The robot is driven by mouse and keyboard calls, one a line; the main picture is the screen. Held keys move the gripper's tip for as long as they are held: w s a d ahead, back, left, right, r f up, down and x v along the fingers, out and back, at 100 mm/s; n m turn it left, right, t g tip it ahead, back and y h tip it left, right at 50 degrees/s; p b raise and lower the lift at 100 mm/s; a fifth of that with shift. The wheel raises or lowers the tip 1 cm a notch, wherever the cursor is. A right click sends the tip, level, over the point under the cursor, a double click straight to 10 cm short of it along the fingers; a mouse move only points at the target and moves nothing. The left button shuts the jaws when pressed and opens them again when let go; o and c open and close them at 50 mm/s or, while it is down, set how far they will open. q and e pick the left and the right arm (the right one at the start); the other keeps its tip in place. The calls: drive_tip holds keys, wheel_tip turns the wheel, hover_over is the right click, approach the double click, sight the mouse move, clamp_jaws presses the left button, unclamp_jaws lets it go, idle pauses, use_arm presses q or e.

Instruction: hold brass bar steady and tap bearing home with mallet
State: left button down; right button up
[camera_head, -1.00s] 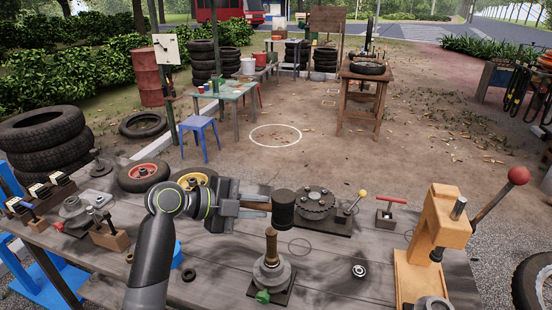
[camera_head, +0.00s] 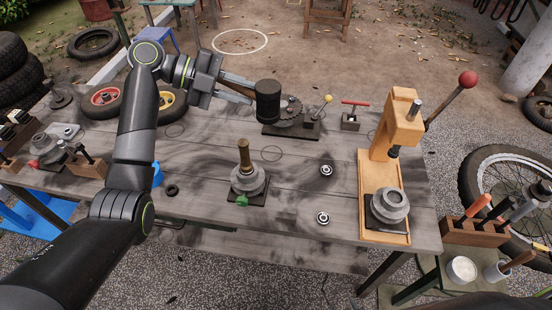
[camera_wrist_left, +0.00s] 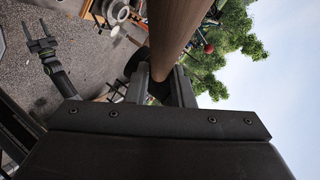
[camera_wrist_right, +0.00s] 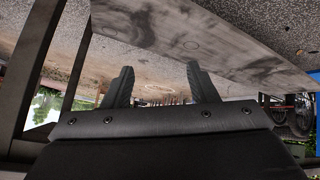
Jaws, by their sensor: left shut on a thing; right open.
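My left gripper (camera_head: 236,88) is shut on the wooden handle of the mallet (camera_head: 268,102), whose black head is raised at the back of the bench. The mallet's brown handle (camera_wrist_left: 180,30) fills the top of the left wrist view. The brass bar (camera_head: 244,155) stands upright on a grey round housing (camera_head: 248,181) with a green knob, left of the bench's middle. No gripper touches the bar. Any bearing under the bar cannot be made out. My right gripper (camera_wrist_right: 160,85) is open and empty below the bench top; it also shows in the left wrist view (camera_wrist_left: 40,42).
Loose bearings lie on the bench, one (camera_head: 326,169) behind another (camera_head: 323,218). An orange press (camera_head: 398,130) with a red-knobbed lever stands at the right. A geared fixture (camera_head: 288,113) sits behind the mallet.

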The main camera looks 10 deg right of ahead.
drive_tip(key=w+a+r+n+t, duration=0.1)
drive_tip(key=w+a+r+t, duration=0.1)
drive_tip(key=w+r+t, duration=0.45)
drive_tip(key=w+a+r+n+t+h, duration=0.1)
drive_tip(key=w+r, duration=0.2)
drive_tip(key=r, duration=0.6)
drive_tip(key=w+a+r+n+t, duration=0.1)
drive_tip(key=w+a+r+t, duration=0.1)
drive_tip(key=w+r+t, duration=0.45)
drive_tip(key=n+g+y, duration=0.2)
drive_tip(key=g+y, duration=0.7)
drive_tip(key=y, duration=0.5)
approach(243, 142)
drive_tip(key=shift+v, duration=1)
drive_tip(key=x, duration=1.2)
drive_tip(key=shift+f, duration=0.15)
drive_tip(key=shift+c, duration=0.3)
